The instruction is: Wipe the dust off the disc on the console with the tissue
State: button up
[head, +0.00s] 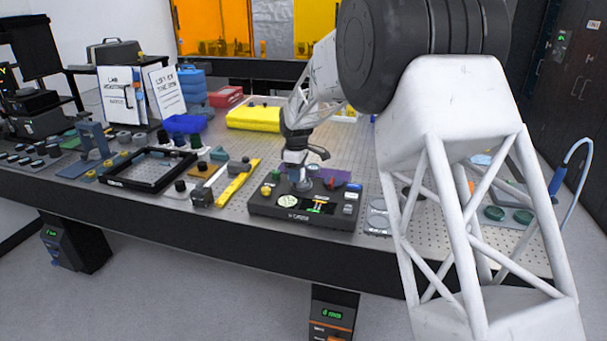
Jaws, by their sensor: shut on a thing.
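The console (262,208), a dark box with small screens, knobs and buttons, sits near the front edge of the table. My gripper (296,170) points down over the back middle of the console. It is shut on a small pale thing, which looks like the tissue (298,173), just above or touching the console top. The disc seems to lie under the gripper and is mostly hidden, so I cannot make out any dust. A round pale green face (288,201) shows on the console front left.
A yellow bar (238,184) and a black square frame (150,169) lie to the left. A grey plate with round wells (377,217) is close on the right. My arm hides much of the right side.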

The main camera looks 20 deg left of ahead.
jog(key=shift+a+f, duration=0.15)
jog(key=shift+a, duration=0.35)
jog(key=shift+d+r, duration=0.1)
jog(key=shift+r, duration=4)
jog(key=shift+f, duration=0.15)
